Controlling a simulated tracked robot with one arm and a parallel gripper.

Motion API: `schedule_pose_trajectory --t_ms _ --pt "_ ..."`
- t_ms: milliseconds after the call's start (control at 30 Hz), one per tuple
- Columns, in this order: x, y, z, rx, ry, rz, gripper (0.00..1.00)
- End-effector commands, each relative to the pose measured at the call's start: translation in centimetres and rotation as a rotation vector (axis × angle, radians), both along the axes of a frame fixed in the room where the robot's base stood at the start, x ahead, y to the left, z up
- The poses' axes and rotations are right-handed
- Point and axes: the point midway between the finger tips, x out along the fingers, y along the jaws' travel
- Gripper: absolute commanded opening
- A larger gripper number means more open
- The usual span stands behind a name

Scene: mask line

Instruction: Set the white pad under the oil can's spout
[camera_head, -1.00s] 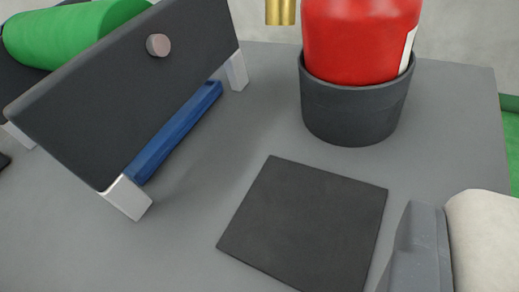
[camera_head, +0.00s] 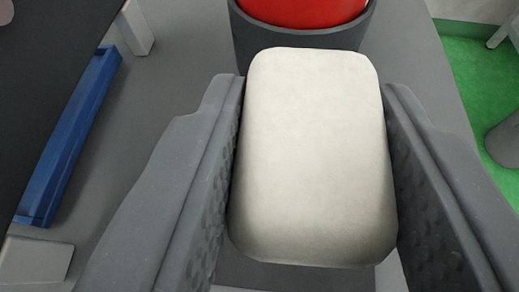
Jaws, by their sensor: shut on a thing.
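The white pad (camera_head: 313,155) is a rounded off-white block in the middle of the view. My gripper (camera_head: 313,92) is shut on it, with one grey finger against its left side and one against its right side. The red can (camera_head: 303,9) shows only its lower part at the top edge, standing in a dark grey round cup (camera_head: 300,38). The pad appears just in front of this cup; I cannot tell its height above the surface. The can's top and spout are out of view.
A blue bar (camera_head: 68,135) and the dark rack panel (camera_head: 35,90) with light feet stand at the left. The grey tabletop (camera_head: 180,70) is clear between rack and cup. Green floor (camera_head: 465,75) shows beyond the right edge. A dark patch lies partly hidden below the pad.

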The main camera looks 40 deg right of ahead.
Motion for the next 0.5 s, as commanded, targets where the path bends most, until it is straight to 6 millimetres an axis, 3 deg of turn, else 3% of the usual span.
schedule_pose_trajectory --t_ms 200,500 --pt "0.4 0.0 -0.3 0.000 0.003 -0.001 0.14" --pt "0.4 0.0 -3.5 0.000 0.003 0.000 0.14"
